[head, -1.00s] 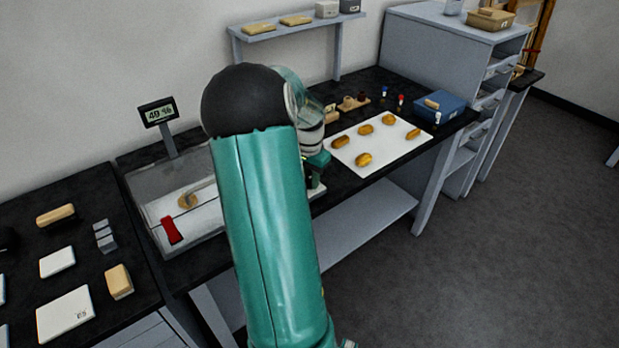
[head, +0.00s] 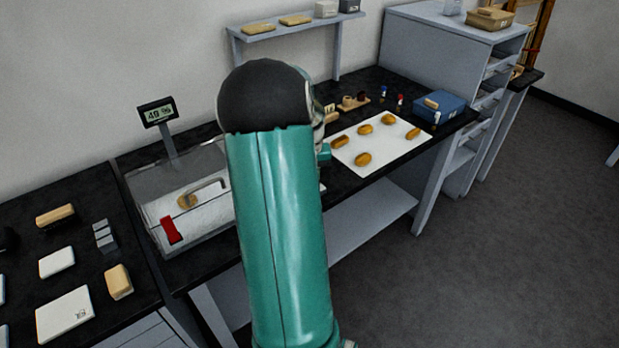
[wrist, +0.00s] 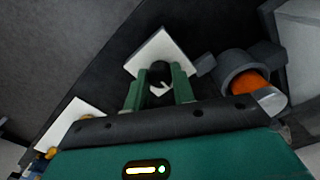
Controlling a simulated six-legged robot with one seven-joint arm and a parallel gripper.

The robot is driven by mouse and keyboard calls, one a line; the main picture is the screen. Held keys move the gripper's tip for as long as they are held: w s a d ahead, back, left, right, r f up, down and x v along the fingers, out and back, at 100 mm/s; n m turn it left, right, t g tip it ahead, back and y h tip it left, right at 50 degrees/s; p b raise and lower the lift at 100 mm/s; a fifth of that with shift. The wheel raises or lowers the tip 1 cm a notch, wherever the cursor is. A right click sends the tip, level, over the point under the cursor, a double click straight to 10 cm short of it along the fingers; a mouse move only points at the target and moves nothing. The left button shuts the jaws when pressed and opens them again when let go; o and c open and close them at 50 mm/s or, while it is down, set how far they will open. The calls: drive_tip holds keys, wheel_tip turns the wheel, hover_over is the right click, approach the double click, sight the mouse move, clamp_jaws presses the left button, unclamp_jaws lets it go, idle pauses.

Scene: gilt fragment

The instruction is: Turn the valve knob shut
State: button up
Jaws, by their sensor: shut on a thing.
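In the wrist view a round black knob (wrist: 160,72) with a pale pointer mark stands in front of a square white plate (wrist: 150,50). My gripper (wrist: 160,86) has its two green fingers on either side of the knob and is shut on it. The lower part of the knob, near the palm, is hard to make out. In the head view my arm hides the knob and most of my gripper.
A grey ring-shaped part with an orange inside (wrist: 243,80) sits close right of the fingers. In the head view, a white tray (head: 375,150) with several golden pieces lies right of my arm. A clear-lidded box (head: 150,205) and a display (head: 157,112) stand left.

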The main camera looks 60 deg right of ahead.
idle(0.3)
drive_tip(key=o, duration=1)
drive_tip(key=shift+r, duration=0.1)
wheel_tip(320, 180, up, 14)
idle(0.5)
